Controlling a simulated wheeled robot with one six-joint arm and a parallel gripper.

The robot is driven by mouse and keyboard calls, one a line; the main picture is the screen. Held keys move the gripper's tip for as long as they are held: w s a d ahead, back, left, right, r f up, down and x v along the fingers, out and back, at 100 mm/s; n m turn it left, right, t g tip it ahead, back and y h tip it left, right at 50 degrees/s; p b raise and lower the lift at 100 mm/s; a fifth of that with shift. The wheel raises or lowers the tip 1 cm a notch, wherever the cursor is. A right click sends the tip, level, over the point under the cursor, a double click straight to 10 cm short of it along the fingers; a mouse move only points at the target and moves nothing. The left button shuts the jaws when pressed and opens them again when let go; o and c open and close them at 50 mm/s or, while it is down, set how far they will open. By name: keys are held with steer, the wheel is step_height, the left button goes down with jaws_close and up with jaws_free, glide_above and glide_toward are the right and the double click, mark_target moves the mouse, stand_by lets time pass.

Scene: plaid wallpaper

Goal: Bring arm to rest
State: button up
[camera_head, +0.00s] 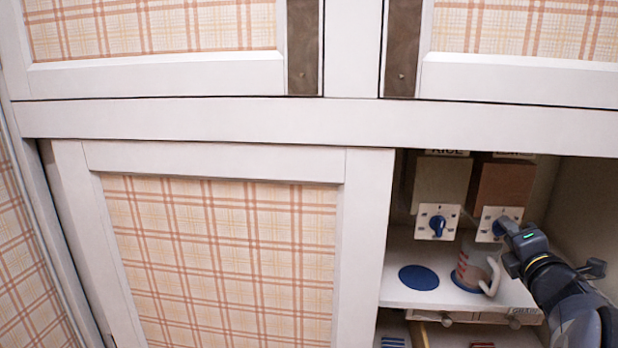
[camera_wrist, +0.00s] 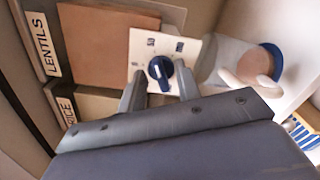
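My gripper (camera_head: 508,230) is inside the open cupboard on the right, in front of the lentils dispenser (camera_head: 505,183). In the wrist view its two fingers (camera_wrist: 160,88) are apart, with the blue knob (camera_wrist: 160,68) of the dispenser just beyond and between them. I cannot tell whether a finger touches the knob. The lentils box (camera_wrist: 105,45) shows its label at the left. A mug (camera_head: 477,268) with a white handle stands below this dispenser on a blue disc; brownish contents (camera_wrist: 257,62) show in the wrist view.
The rice dispenser (camera_head: 440,185), with its own blue knob (camera_head: 437,226), is left of the lentils one. An empty blue disc (camera_head: 419,277) lies below it. A plaid door panel (camera_head: 225,260) fills the left. The cupboard's side wall (camera_head: 585,215) is close on the right.

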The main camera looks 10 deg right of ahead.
steer(key=shift+w+d+f, duration=0.1)
steer(key=shift+w+d, duration=0.05)
steer(key=shift+w, duration=0.25)
steer(key=shift+s+n+b, duration=0.1)
steer(key=shift+n+b, duration=0.25)
steer(key=shift+n, duration=0.75)
steer(key=n, duration=0.2)
steer(key=shift+n, duration=0.3)
steer(key=n, duration=0.6)
steer(key=shift+a+r, duration=0.2)
steer(key=shift+r, duration=0.05)
steer(key=shift+a+f, duration=0.1)
